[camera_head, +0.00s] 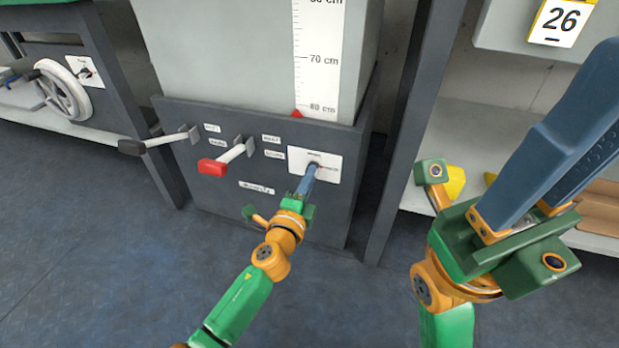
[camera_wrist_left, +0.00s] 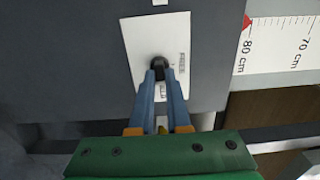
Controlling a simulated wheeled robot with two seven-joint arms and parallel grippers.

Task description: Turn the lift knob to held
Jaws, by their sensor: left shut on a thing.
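The lift knob (camera_wrist_left: 159,62) is small and black, on a white label plate (camera_wrist_left: 175,35) in the left wrist view. The plate (camera_head: 328,158) also shows on the dark front panel in the head view. My left gripper (camera_head: 311,169) reaches the plate, and its blue fingers (camera_wrist_left: 160,75) are shut on the knob, one on each side. The fingers hide part of the knob and plate. My right gripper (camera_head: 580,120) is raised at the right, away from the panel; its finger gap is unclear.
A red-handled lever (camera_head: 222,162) and a black-handled lever (camera_head: 150,144) stick out left of the plate. A height scale (camera_head: 318,60) with a red pointer (camera_head: 297,113) is above. A handwheel (camera_head: 65,90) is far left. Shelves stand at the right; the floor in front is clear.

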